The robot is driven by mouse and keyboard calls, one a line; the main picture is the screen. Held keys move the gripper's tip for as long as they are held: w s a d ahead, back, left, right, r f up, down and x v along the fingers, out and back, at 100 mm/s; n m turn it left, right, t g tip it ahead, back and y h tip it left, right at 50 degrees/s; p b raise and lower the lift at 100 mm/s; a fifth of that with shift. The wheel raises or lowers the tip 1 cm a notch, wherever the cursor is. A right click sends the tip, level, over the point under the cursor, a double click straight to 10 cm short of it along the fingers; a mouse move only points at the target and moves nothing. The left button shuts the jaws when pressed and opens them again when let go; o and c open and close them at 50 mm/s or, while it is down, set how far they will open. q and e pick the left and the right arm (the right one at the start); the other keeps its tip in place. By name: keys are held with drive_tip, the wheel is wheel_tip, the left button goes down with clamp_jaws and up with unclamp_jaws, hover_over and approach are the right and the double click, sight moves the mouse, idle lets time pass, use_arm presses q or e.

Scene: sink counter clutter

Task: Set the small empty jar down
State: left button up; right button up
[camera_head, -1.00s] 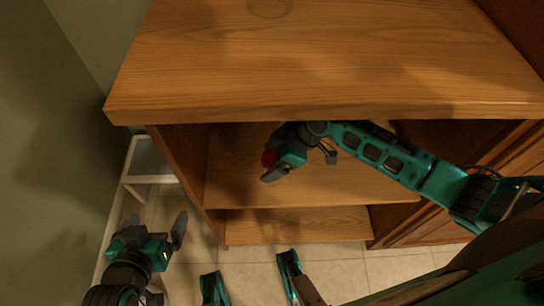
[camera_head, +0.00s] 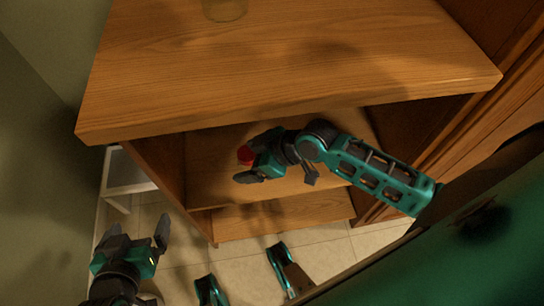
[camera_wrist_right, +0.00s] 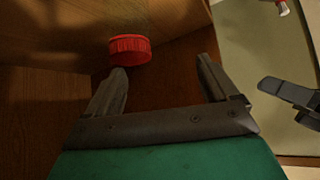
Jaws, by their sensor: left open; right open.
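A small object with a ribbed red cap (camera_head: 245,154) is inside the open cabinet, near the fingertips of my right gripper (camera_head: 252,162). In the right wrist view the red cap (camera_wrist_right: 130,48) is just beyond the left finger, off to the left of the gap. Any clear jar body under it cannot be made out. My right gripper (camera_wrist_right: 160,70) is open, with nothing visible between its fingers. A see-through glass jar (camera_head: 224,9) stands on the countertop at the top edge, partly cut off. My left gripper (camera_head: 138,232) is open and empty, low at the left outside the cabinet.
The wooden countertop (camera_head: 280,65) overhangs the cabinet opening close above my right arm. Inside are a shelf (camera_head: 215,187) and a lower board (camera_head: 285,215). A white stool (camera_head: 120,180) stands left of the cabinet. Tiled floor (camera_head: 240,262) lies in front.

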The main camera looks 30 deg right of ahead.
drive_tip(key=s+d+r+m+t+h, duration=0.1)
drive_tip(key=s+d+m+t+h, duration=0.2)
drive_tip(key=s+m+t, duration=0.1)
drive_tip(key=s+m, duration=0.1)
drive_tip(key=m, duration=0.1)
drive_tip(key=shift+s+r+m+t, duration=0.25)
drive_tip(key=shift+s+m+t, duration=0.05)
drive_tip(key=shift+m, duration=0.1)
use_arm(q)
drive_tip(key=shift+r, duration=0.1)
use_arm(e)
drive_tip(key=shift+d, duration=0.1)
use_arm(q)
drive_tip(key=s+a+r+y+p, duration=0.1)
drive_tip(key=a+r+p, duration=0.2)
drive_tip(key=r+p, duration=0.4)
drive_tip(key=p, duration=0.4)
drive_tip(key=shift+s, duration=0.25)
use_arm(e)
wheel_tip(320, 180, up, 7)
drive_tip(key=s+d+h, duration=0.1)
drive_tip(key=d, duration=0.1)
drive_tip(key=shift+s+d, duration=0.25)
drive_tip(key=shift+d, duration=0.15)
